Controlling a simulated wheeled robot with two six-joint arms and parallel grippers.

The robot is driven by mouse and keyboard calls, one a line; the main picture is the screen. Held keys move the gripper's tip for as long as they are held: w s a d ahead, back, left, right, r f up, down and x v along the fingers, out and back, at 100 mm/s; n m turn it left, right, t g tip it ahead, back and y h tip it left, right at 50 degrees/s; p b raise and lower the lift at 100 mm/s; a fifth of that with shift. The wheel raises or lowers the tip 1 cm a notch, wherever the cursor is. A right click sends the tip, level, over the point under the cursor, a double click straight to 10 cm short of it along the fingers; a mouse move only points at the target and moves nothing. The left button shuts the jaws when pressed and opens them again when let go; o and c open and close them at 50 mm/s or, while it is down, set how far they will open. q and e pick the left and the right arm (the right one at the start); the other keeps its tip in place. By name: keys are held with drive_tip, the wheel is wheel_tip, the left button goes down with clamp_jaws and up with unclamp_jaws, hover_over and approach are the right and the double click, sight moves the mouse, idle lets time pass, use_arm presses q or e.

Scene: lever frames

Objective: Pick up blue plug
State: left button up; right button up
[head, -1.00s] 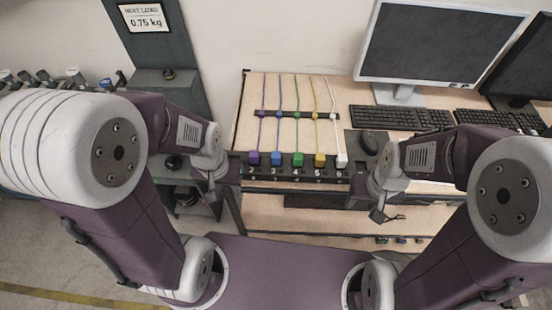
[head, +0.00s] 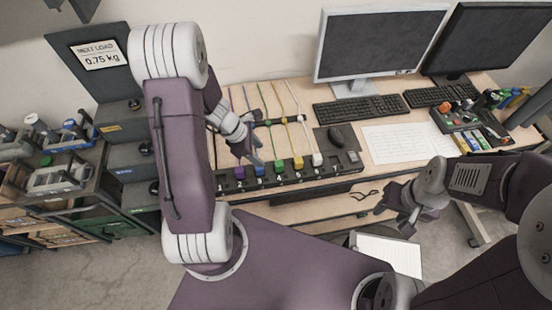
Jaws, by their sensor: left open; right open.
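The blue plug (head: 260,170) sits upright in a dark numbered strip (head: 336,166) along the table's front edge. It stands between the purple plug (head: 239,173) and the green plug (head: 278,167). A thin blue cable runs back from it, partly hidden by my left gripper. My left gripper (head: 251,159) is open, pointing down, just above and behind the blue plug in the picture. I cannot tell whether its fingers touch the plug. My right gripper (head: 394,220) is open and empty, in front of the table and well to the right of the strip.
The yellow plug (head: 297,163) and white plug (head: 317,159) continue the row. Glasses (head: 365,195) lie on the lower shelf (head: 315,208). Dark cabinets (head: 127,160) stand at left.

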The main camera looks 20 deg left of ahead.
sight(260, 170)
use_arm(q)
drive_tip(key=f, duration=0.1)
drive_tip(key=a+f+n, duration=0.1)
drive_tip(key=s+f, duration=0.1)
drive_tip(key=shift+a+f, duration=0.15)
drive_tip(key=shift+f, duration=0.1)
drive_tip(key=x, duration=0.2)
drive_tip(key=s+x, duration=0.1)
drive_tip(key=x, duration=0.1)
drive_tip(key=shift+f+b, duration=0.1)
drive_tip(key=shift+b, duration=0.25)
drive_tip(key=shift+w+f, duration=0.15)
drive_tip(key=shift+f, duration=0.15)
drive_tip(key=shift+w+d, duration=0.15)
drive_tip(key=shift+d, duration=0.05)
clamp_jaws()
use_arm(e)
drive_tip(key=shift+s+d+r, duration=0.1)
drive_tip(key=shift+s+r, duration=0.05)
drive_tip(key=shift+r, duration=0.1)
